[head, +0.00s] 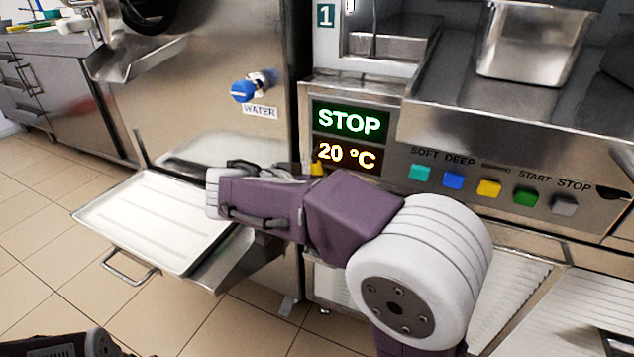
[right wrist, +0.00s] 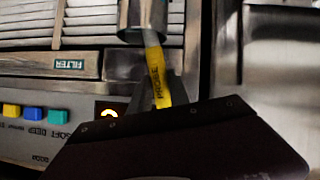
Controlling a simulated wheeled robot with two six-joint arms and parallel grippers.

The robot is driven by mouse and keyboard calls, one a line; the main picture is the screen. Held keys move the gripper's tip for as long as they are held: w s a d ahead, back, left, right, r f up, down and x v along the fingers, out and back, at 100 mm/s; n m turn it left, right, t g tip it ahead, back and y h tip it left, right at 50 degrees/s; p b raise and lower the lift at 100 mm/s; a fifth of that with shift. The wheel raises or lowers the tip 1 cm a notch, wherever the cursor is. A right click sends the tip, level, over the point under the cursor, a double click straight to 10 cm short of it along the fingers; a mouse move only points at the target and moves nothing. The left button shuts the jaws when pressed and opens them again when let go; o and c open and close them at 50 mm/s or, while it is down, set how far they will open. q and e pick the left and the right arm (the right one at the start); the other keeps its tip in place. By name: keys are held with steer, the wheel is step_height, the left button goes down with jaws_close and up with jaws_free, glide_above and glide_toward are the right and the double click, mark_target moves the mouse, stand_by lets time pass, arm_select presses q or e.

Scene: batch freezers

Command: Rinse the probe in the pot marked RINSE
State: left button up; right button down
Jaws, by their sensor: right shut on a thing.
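The probe has a yellow handle (right wrist: 157,78) with dark lettering in the right wrist view. My right gripper (right wrist: 157,92) is shut on this handle. A bit of yellow (head: 316,169) shows at the gripper's tip in the head view, beside the display. In the wrist view the probe's grey end meets the mouth of a metal cylinder (right wrist: 143,20); I cannot tell how far inside it is. No RINSE mark is readable on it, and my arm hides this area in the head view. A dark part of my left arm shows at the lower left, its fingers out of sight.
The machine's display (head: 347,138) reads STOP and 20 °C, with coloured buttons (head: 488,189) to its right. A blue water tap (head: 244,90) stands above left. A steel pan (head: 530,45) stands on top.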

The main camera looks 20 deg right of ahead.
steer(key=shift+r, duration=0.1)
steer(key=shift+s+a+b, duration=0.5)
steer(key=shift+a+b, duration=0.05)
steer(key=shift+a, duration=0.1)
steer(key=shift+w, duration=1.25)
stand_by(0.4)
step_height(320, 180, up, 10)
steer(key=p, duration=0.7)
